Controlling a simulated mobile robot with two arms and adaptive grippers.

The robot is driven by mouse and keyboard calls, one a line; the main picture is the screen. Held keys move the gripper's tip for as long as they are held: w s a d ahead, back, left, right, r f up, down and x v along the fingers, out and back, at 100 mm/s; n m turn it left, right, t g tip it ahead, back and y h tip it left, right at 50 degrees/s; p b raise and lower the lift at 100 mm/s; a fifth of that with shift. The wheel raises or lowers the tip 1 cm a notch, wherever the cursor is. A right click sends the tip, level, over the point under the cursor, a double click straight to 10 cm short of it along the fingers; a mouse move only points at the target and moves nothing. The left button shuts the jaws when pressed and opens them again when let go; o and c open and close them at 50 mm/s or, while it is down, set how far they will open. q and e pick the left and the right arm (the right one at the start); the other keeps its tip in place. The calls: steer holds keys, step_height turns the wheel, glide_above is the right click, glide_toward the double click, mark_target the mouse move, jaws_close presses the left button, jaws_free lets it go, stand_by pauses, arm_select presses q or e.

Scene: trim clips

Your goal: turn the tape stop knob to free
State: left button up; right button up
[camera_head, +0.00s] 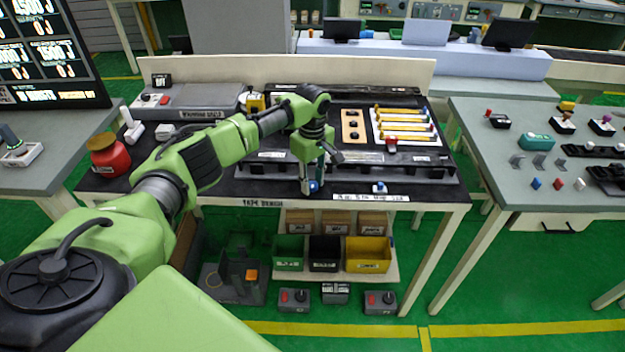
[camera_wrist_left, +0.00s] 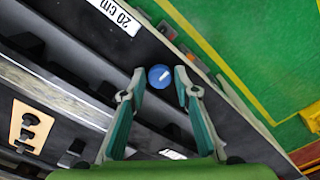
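A round blue knob (camera_wrist_left: 159,77) with a white pointer line shows in the left wrist view, between the fingertips of my left gripper (camera_wrist_left: 157,86). The fingers are apart, with a gap on each side of the knob, and I cannot tell how far above it they are. In the head view my left gripper (camera_head: 311,180) points down at the front edge of the tape bench (camera_head: 250,188), over the blue knob (camera_head: 313,187). A second small blue knob (camera_head: 379,187) sits farther right on the same edge. My right gripper is not in view.
A long dark rail (camera_head: 400,172) runs behind the knobs. A "20 cm" label (camera_wrist_left: 114,14) lies near the knob in the wrist view. A red jar (camera_head: 109,157) stands at the bench's left. Green, black and yellow bins (camera_head: 368,255) are underneath.

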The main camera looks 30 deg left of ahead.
arm_select(q)
jaws_close()
